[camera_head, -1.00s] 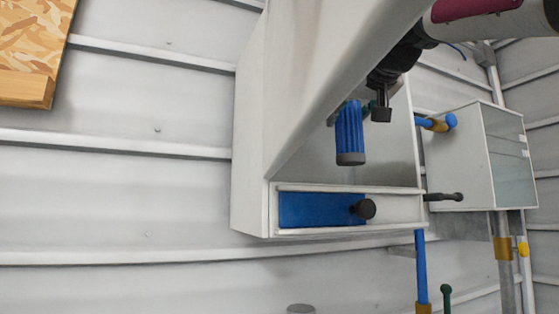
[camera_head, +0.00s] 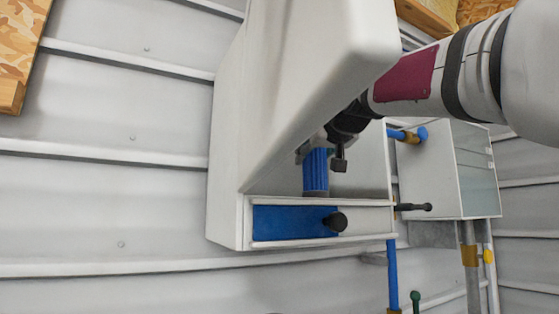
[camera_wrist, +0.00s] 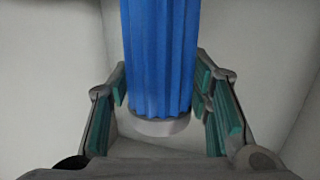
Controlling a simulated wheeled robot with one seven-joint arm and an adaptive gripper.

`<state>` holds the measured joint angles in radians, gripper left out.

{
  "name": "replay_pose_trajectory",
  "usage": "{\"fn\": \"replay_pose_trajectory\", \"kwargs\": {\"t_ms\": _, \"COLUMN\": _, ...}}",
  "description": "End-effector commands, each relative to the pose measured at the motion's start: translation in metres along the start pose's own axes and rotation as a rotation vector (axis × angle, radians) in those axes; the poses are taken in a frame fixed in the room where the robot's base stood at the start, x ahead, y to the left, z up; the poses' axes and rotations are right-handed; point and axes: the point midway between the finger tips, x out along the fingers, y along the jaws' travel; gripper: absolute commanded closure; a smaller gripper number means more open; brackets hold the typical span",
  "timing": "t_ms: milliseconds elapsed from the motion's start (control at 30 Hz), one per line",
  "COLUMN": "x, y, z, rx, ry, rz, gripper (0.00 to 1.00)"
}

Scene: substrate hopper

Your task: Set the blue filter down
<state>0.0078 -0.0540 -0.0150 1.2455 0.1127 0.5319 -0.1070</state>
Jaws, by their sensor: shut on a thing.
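The blue filter (camera_head: 316,172) is a ribbed blue cylinder with a grey end cap. In the head view it hangs about upright inside the open white hopper (camera_head: 225,170), its lower end just above or behind the hopper's front rim. I cannot tell whether it touches the hopper floor. My gripper (camera_head: 322,150) is around its upper part. In the wrist view the filter (camera_wrist: 160,60) stands between the teal finger pads of my gripper (camera_wrist: 165,95), its grey cap (camera_wrist: 155,126) in view. The pads' contact is not clear there.
A blue panel (camera_head: 285,221) with a black knob (camera_head: 335,222) lies under the hopper opening. The hopper's large slanted wall (camera_head: 300,85) stands close left of my arm. A white box (camera_head: 435,170) with a glass front and pipes (camera_head: 392,275) are at right.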

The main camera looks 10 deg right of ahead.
Motion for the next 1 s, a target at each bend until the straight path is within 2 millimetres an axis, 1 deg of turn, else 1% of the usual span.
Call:
{"fn": "replay_pose_trajectory", "kwargs": {"t_ms": 167, "x": 0.000, "y": 0.000, "z": 0.000, "rx": 0.000, "ry": 0.001, "rz": 0.000, "gripper": 0.87}}
{"fn": "replay_pose_trajectory", "kwargs": {"t_ms": 300, "x": 0.001, "y": 0.000, "z": 0.003, "rx": 0.000, "ry": 0.001, "rz": 0.000, "gripper": 0.87}}
{"fn": "replay_pose_trajectory", "kwargs": {"t_ms": 333, "x": 0.001, "y": 0.000, "z": 0.003, "rx": 0.000, "ry": -0.001, "rz": 0.000, "gripper": 0.48}}
{"fn": "replay_pose_trajectory", "kwargs": {"t_ms": 400, "x": 0.001, "y": 0.000, "z": 0.003, "rx": 0.000, "ry": -0.001, "rz": 0.000, "gripper": 0.35}}
{"fn": "replay_pose_trajectory", "kwargs": {"t_ms": 700, "x": 0.000, "y": 0.000, "z": 0.002, "rx": 0.000, "ry": -0.001, "rz": 0.000, "gripper": 0.35}}
{"fn": "replay_pose_trajectory", "kwargs": {"t_ms": 833, "x": -0.002, "y": 0.000, "z": -0.002, "rx": 0.000, "ry": 0.000, "rz": 0.000, "gripper": 0.35}}
{"fn": "replay_pose_trajectory", "kwargs": {"t_ms": 967, "x": -0.022, "y": 0.000, "z": -0.001, "rx": 0.000, "ry": 0.003, "rz": 0.000, "gripper": 0.35}}
{"fn": "replay_pose_trajectory", "kwargs": {"t_ms": 1000, "x": -0.030, "y": 0.000, "z": -0.001, "rx": 0.000, "ry": 0.004, "rz": 0.001, "gripper": 0.35}}
